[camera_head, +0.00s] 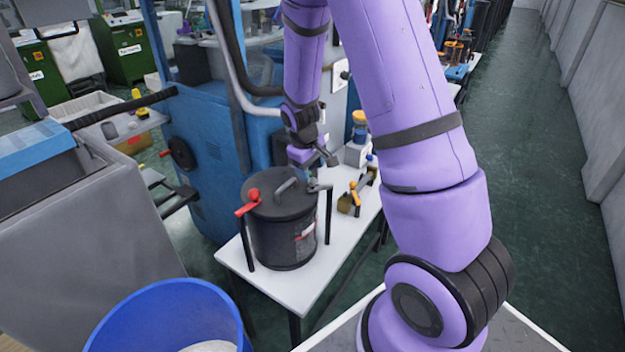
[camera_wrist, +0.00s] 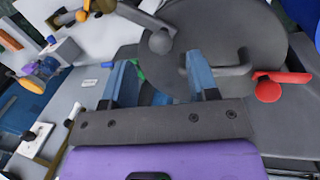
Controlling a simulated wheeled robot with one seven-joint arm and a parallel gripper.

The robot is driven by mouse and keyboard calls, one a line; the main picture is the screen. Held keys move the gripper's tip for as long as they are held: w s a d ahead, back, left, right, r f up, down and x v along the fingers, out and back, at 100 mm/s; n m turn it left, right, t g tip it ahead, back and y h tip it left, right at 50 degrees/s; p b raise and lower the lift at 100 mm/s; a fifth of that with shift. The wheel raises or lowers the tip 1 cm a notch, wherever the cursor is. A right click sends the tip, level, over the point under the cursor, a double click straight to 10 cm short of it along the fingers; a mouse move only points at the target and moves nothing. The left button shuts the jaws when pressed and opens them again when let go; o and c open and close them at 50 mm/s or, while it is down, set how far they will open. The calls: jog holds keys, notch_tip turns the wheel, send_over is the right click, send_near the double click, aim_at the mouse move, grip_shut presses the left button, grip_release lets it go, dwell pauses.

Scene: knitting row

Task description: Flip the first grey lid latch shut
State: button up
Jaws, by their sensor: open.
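A dark round pot (camera_head: 284,235) stands on a white table, its flat lid (camera_wrist: 235,28) facing up with a bent grey handle (camera_wrist: 218,70). The grey latch (camera_wrist: 160,40) sits at the lid's rim in the wrist view, its lever pointing outward, away from the lid. A red latch (camera_wrist: 268,90), seen also in the head view (camera_head: 253,196), points outward too. My gripper (camera_wrist: 160,72) is open and empty, its blue fingers either side of the grey latch's line. In the head view my gripper (camera_head: 312,162) hangs just above the lid's far right side. A green part (camera_wrist: 138,72) is partly hidden by a finger.
The white table (camera_head: 305,287) has bare room in front of the pot. A yellow-handled item (camera_head: 355,195) lies to its right, and a small bottle (camera_head: 360,125) stands behind. A blue machine (camera_head: 205,130) rises at the left. A blue bin (camera_head: 165,310) is at the front left.

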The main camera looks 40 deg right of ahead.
aim_at(312, 178)
jog(key=shift+w+d+f, duration=0.1)
jog(key=shift+d+f, duration=0.15)
jog(key=shift+f, duration=0.95)
jog(key=shift+d+f, duration=0.2)
jog(key=shift+f, duration=1)
